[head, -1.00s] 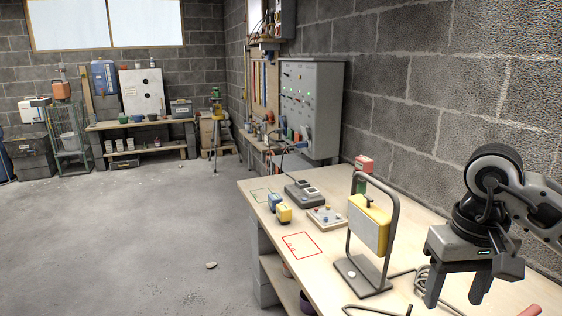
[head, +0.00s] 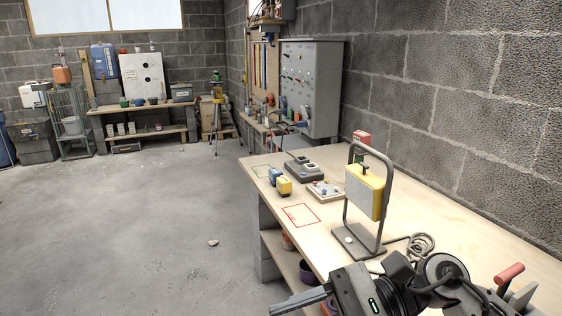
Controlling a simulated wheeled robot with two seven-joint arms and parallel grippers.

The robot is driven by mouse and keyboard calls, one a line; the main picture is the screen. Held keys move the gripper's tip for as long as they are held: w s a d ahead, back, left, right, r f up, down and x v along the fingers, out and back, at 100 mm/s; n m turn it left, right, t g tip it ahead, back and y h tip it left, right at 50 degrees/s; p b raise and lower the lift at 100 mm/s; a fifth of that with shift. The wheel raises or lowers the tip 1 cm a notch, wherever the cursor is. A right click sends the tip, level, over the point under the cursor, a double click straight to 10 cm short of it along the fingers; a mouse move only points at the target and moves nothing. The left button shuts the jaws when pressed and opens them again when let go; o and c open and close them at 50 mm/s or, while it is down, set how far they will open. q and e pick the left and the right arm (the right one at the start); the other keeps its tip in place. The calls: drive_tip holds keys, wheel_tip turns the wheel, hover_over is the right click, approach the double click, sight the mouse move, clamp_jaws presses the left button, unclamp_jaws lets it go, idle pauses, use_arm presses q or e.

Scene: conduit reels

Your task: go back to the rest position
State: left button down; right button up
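My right gripper (head: 300,299) is at the bottom of the head view, low by the front edge of the workbench (head: 455,222). Its fingers point left and are seen edge-on, so the gap between them is hidden. I see nothing held in it. Its arm comes in from the bottom right corner. My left gripper is not in view.
On the bench stand a yellow work lamp (head: 364,190) on a tubular frame, a coiled cable (head: 420,246), a grey device (head: 303,170), and small blue and yellow blocks (head: 284,186). A red-outlined area (head: 302,215) is empty. Open floor (head: 130,230) lies left.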

drive_tip(key=w+d+f+n+t+h+b, duration=0.1)
drive_tip(key=w+d+f+n+t+h, duration=0.2)
drive_tip(key=n+t, duration=1.05)
drive_tip(key=w+d+f+n+t+b, duration=0.3)
drive_tip(key=n+t, duration=0.5)
drive_tip(key=n, duration=1)
drive_tip(key=s+d+f+m+g+h, duration=0.1)
drive_tip(key=d+f+m+g+h, duration=0.1)
drive_tip(key=f+m+h, duration=0.5)
wheel_tip(320, 180, down, 6)
drive_tip(key=d+m, duration=0.1)
drive_tip(key=m, duration=0.3)
drive_tip(key=shift+s+d+r, duration=0.2)
drive_tip(key=shift+d+r, duration=0.05)
drive_tip(key=shift+d, duration=0.1)
drive_tip(key=s+f+m+g, duration=0.1)
drive_tip(key=s+f+m, duration=0.1)
drive_tip(key=f, duration=0.1)
drive_tip(key=s+d+f+m+g+h, duration=0.1)
drive_tip(key=s+f+m+g, duration=0.1)
drive_tip(key=s+f+m, duration=0.1)
drive_tip(key=s+f+m+g+h, duration=0.1)
drive_tip(key=s+f+m+g, duration=0.1)
drive_tip(key=f, duration=0.3)
drive_tip(key=shift+s+d+m, duration=0.3)
drive_tip(key=shift+s+m, duration=0.35)
drive_tip(key=shift+c, duration=0.4)
